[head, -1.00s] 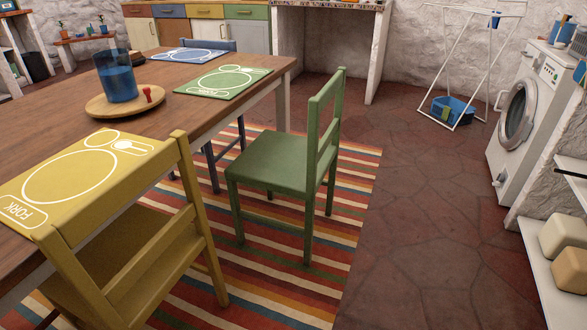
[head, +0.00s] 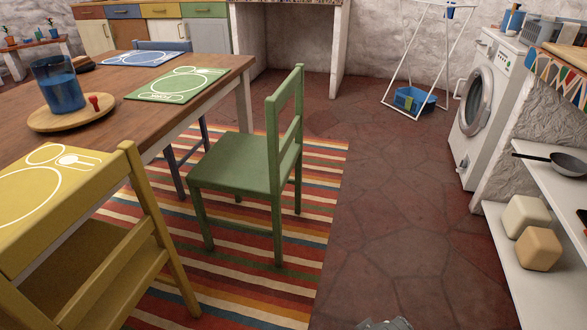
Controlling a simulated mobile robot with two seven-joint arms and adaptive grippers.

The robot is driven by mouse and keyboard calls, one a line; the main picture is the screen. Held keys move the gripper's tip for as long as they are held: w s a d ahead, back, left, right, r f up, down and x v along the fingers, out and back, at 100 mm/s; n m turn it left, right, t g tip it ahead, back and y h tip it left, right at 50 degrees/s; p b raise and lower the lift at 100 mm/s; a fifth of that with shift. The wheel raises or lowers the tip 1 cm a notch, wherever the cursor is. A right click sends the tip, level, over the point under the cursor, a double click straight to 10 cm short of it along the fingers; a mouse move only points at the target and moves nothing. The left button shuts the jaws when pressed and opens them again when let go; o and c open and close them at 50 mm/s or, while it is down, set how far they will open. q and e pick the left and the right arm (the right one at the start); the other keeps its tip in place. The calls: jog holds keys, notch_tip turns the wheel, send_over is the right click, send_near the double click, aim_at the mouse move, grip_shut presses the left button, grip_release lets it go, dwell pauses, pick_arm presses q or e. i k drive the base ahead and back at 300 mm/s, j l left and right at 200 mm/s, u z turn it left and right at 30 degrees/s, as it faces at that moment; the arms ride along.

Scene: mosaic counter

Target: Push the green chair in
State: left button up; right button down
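The green chair (head: 240,163) stands upright on the striped rug, pulled out from the wooden table (head: 205,72). Its backrest (head: 287,125) is on the right, away from the table, and its seat faces the table's edge. The seat shows clear of the tabletop, with floor visible between. A green placemat (head: 176,84) lies on the table in front of it. Neither of my grippers can be made out; a small grey piece at the bottom edge is too cut off to identify. Nothing is seen touching the chair.
A yellow chair (head: 105,245) stands at the lower left, and a blue chair (head: 165,46) is at the table's far side. The striped rug (head: 312,185) lies under the green chair. Stone floor (head: 395,200) is open to the right, up to the washing machine (head: 482,105) and white shelves (head: 500,230).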

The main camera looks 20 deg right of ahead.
aim_at(259, 167)
jog(key=i+l, duration=0.15)
jog(key=l, duration=0.2)
jog(key=i+l, duration=0.15)
jog(key=l, duration=0.2)
jog(key=i+l, duration=0.15)
jog(key=l, duration=0.2)
